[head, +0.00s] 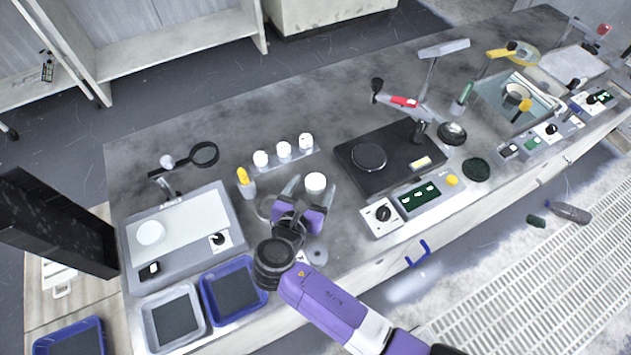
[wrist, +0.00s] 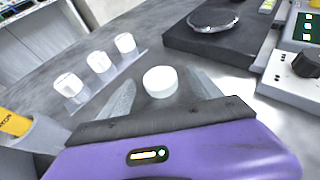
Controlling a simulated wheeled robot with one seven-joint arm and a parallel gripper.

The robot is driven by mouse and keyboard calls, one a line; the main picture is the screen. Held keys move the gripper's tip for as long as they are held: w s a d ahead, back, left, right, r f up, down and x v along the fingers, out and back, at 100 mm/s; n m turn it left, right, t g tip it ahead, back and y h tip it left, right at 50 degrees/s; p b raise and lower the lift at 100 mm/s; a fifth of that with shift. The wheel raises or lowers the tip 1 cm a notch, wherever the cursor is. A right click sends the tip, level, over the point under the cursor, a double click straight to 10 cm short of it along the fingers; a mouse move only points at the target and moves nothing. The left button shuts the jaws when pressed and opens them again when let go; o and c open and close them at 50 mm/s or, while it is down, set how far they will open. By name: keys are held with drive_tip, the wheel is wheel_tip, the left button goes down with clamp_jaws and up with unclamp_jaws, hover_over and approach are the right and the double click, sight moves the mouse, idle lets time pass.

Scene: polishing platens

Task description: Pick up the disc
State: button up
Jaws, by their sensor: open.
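A short white disc (head: 315,183) with a rounded rim rests flat on the grey bench top. In the wrist view the white disc (wrist: 160,81) shows between the tips of my gripper (wrist: 158,88). My gripper (head: 311,188) is open and empty, with its two pale fingers one on each side of the disc. In the wrist view there are visible gaps between the disc and both fingers. Whether the fingertips are level with the disc or above it I cannot tell.
A rack (head: 287,158) with three white cylinders stands behind the gripper. A black plate (head: 365,190) with a round platen is to the right. A cup with a yellow item (head: 243,177) and a grey machine (head: 180,248) are left.

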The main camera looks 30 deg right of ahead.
drive_tip(key=shift+w+d+f, duration=0.25)
drive_tip(key=shift+w+d, duration=0.15)
drive_tip(key=shift+w, duration=0.05)
drive_tip(key=c, duration=1.5)
drive_tip(key=shift+r, duration=0.1)
